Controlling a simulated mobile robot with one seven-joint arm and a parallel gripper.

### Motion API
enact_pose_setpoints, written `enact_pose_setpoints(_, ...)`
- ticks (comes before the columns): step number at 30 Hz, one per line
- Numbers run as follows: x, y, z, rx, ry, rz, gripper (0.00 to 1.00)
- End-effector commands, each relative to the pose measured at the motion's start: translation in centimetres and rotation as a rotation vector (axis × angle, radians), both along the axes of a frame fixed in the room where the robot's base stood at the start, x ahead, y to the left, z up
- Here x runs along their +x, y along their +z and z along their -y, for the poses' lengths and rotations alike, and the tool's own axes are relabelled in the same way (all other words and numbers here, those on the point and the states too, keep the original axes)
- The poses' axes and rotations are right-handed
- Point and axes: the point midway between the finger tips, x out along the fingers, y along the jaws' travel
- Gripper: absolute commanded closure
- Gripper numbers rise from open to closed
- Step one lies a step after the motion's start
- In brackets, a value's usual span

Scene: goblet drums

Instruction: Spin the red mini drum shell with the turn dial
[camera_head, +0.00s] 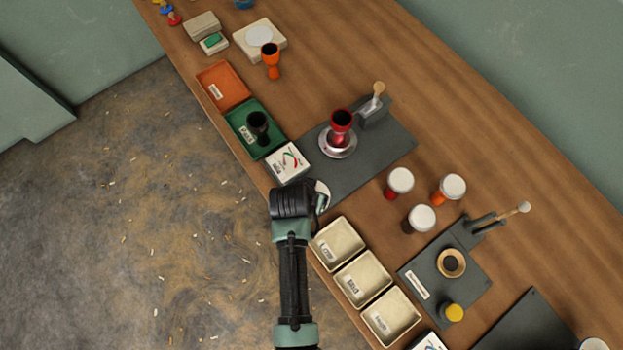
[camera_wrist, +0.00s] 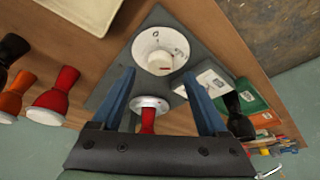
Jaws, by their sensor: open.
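The red mini drum shell (camera_head: 341,122) stands upright on a round silver turntable (camera_head: 338,150) on a dark mat. In the wrist view, the red shell (camera_wrist: 147,121) shows between my fingers, partly hidden by the gripper body. The turn dial (camera_wrist: 160,50) is a white disc with a raised round knob, at the mat's near end. In the head view, my gripper (camera_head: 321,197) covers most of it. In the wrist view, my open gripper (camera_wrist: 158,74) has its two blue fingers apart with the knob just beyond and between the tips. I cannot tell whether they touch it.
A white labelled box (camera_head: 288,162) and a green tray (camera_head: 251,143) with a black drum shell (camera_head: 258,125) lie beside the mat. Cream bins (camera_head: 338,242) line the table edge on the other side. Several white-topped drums (camera_head: 400,180) stand to the right.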

Motion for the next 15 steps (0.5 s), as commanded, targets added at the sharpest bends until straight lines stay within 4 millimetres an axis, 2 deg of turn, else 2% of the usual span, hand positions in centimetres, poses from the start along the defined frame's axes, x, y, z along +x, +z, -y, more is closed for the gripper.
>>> enact_pose_setpoints(6,1.0,-2.3,0.3,-0.001,0.0,0.0,0.23)
enact_pose_setpoints(15,1.3,-3.2,0.5,-0.001,0.0,0.002,0.23)
